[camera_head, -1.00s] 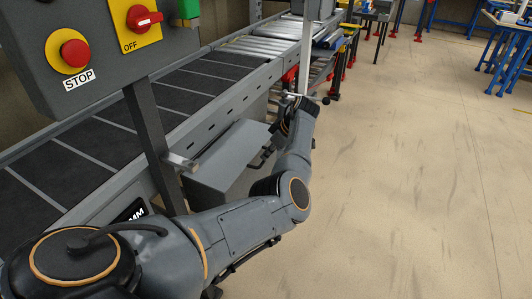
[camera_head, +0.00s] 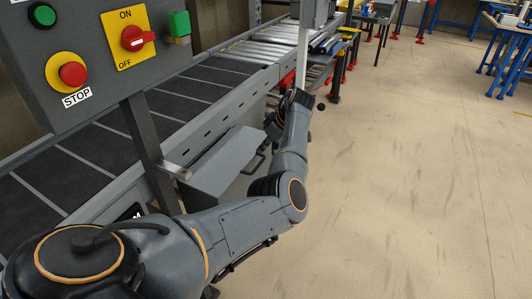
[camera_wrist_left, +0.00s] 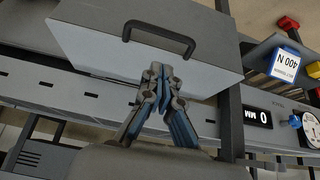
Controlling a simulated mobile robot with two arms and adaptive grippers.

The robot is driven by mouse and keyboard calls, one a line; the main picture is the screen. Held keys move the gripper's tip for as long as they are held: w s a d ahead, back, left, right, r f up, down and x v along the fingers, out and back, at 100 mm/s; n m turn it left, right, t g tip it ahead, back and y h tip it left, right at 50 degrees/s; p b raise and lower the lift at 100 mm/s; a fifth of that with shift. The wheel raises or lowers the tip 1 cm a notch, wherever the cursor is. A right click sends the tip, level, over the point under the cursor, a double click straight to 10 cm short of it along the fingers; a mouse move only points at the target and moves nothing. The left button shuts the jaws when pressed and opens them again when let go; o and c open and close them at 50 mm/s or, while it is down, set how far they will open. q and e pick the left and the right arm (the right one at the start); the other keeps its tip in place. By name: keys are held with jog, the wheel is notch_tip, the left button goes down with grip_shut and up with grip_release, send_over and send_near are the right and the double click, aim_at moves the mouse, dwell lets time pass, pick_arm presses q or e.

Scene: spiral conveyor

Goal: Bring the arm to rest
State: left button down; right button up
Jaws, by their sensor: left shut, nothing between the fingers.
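My left arm (camera_head: 235,225) comes in from the lower left of the head view and reaches forward along the conveyor's side, above the floor. My left gripper (camera_head: 272,125) is at its far end, small and partly hidden by the wrist. In the left wrist view the gripper (camera_wrist_left: 155,75) is shut and empty, its fingertips together in front of a grey box with a dark handle (camera_wrist_left: 160,35). I cannot tell whether the fingers touch the box. My right gripper is not in view.
The conveyor (camera_head: 205,135) runs along the left. The grey box (camera_head: 225,165) juts from its side beside my arm. A control panel (camera_head: 100,50) on a post (camera_head: 150,150) stands close at left. The floor (camera_head: 420,180) on the right is clear. Blue-legged tables (camera_head: 510,65) stand far right.

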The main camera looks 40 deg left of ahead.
pick_arm(q)
jog(key=d+v, duration=0.1)
jog(key=v, duration=0.6)
jog(key=s+d+f+m+t, duration=0.15)
jog(key=f+m, duration=0.35)
jog(key=f, duration=0.8)
jog(key=d+f+m+t, duration=0.15)
jog(key=f+m, duration=0.35)
jog(key=f, duration=0.8)
jog(key=s+d+f+m+h, duration=0.1)
jog(key=s+d+f+m, duration=0.2)
jog(key=s+f, duration=0.35)
jog(key=s+d+f+m, duration=0.2)
jog(key=s+f, duration=0.1)
jog(key=f, duration=0.6)
jog(key=s+d+f+m+h, duration=0.1)
jog(key=s+d+f, duration=0.3)
jog(key=s, duration=1)
jog(key=s+d+f+m+h, duration=0.2)
jog(key=s+d+f+m, duration=0.2)
jog(key=s+f, duration=0.5)
jog(key=s+d+f+m+h, duration=0.2)
jog(key=s+d+f, duration=0.3)
jog(key=s, duration=1.4)
jog(key=shift+s+f+m+g+b, duration=0.3)
jog(key=shift+f+m+b, duration=0.2)
jog(key=shift+f, duration=0.15)
